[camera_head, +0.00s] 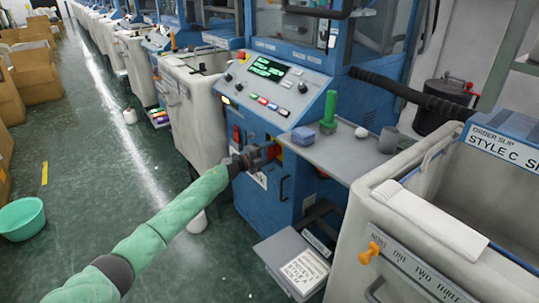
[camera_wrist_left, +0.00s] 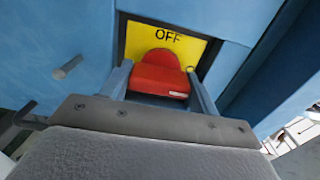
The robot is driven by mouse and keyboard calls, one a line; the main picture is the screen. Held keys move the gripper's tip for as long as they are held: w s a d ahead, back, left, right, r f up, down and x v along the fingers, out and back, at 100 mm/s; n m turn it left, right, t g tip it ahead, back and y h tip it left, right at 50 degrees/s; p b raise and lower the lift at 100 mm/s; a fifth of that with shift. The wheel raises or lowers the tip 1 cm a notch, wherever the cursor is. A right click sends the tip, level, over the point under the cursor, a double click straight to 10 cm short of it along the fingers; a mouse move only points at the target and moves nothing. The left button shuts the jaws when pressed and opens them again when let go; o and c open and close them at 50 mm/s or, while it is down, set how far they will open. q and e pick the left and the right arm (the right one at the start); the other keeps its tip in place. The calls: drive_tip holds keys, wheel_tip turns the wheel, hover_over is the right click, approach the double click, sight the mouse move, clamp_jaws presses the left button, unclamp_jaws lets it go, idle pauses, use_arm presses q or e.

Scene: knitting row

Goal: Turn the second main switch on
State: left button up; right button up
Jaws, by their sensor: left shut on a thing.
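The main switch is a red handle (camera_wrist_left: 158,77) on a yellow plate (camera_wrist_left: 190,45) marked OFF, set in the front of a blue machine. In the left wrist view my left gripper (camera_wrist_left: 160,88) has a finger on each side of the red handle and is shut on it. In the head view my left gripper (camera_head: 262,156) is at the front of the blue machine (camera_head: 240,195), and it hides most of the switch. A bit of red and yellow shows beside it. My right gripper is not in view.
A control panel (camera_head: 270,82) with a lit screen is above the switch. A grey shelf (camera_head: 345,150) holds a green object (camera_head: 329,112) to the right. A grey box (camera_head: 292,262) with a paper label sits low in front. The green floor at left is mostly clear, with a basin (camera_head: 22,217).

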use_arm(q)
drive_tip(key=shift+f, duration=0.1)
idle(0.4)
drive_tip(key=o, duration=0.7)
drive_tip(key=v, duration=0.7)
drive_tip(key=shift+s+a, duration=0.25)
